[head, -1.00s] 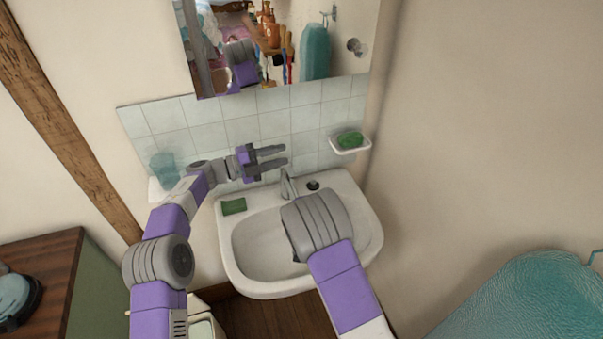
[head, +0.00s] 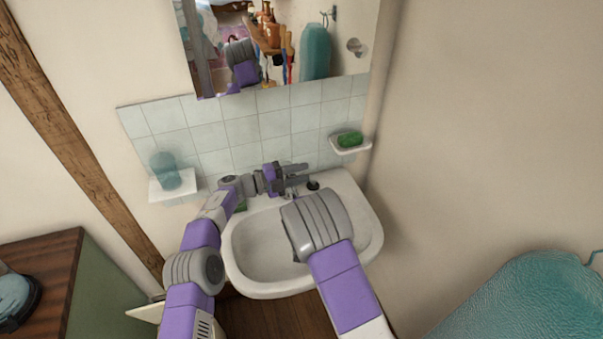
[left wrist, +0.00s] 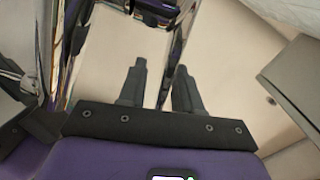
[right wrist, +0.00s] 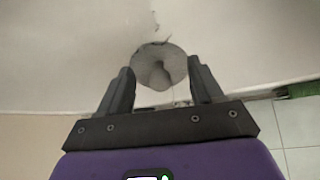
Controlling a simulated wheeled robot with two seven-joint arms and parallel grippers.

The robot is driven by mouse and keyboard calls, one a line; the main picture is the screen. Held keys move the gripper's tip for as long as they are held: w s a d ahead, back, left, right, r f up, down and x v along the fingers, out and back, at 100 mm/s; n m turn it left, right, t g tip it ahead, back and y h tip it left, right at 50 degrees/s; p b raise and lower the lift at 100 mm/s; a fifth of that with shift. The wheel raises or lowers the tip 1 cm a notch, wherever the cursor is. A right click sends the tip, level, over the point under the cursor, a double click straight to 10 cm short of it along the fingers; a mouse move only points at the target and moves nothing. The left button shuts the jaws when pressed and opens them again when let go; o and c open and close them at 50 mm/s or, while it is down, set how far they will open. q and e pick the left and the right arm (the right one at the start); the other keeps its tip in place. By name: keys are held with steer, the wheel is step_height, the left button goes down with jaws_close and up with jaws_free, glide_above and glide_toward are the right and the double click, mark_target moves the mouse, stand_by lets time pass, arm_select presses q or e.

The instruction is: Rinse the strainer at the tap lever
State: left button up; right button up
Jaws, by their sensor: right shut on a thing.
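My left gripper (head: 306,172) is at the back of the washbasin (head: 335,274), over the chrome tap (head: 291,195), which it partly hides. In the left wrist view its fingers (left wrist: 160,85) are apart with nothing between them. Shiny chrome (left wrist: 72,50) fills the left and top of that view; I cannot tell which part is the lever. My right gripper (right wrist: 158,90) is shut on the strainer (right wrist: 160,58), a grey round piece with a central stub. It is over the pale basin. In the head view my right arm hides the strainer and right fingers.
A soap dish (head: 349,149) with green soap (head: 350,139) is on the wall at right. A cup (head: 166,170) stands on a shelf (head: 176,192) at left. A dark round knob (head: 313,185) sits on the basin's back rim. A green sponge (head: 241,207) is partly hidden by my left arm.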

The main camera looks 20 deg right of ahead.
arm_select(q)
steer(key=shift+d, duration=0.35)
jaws_close()
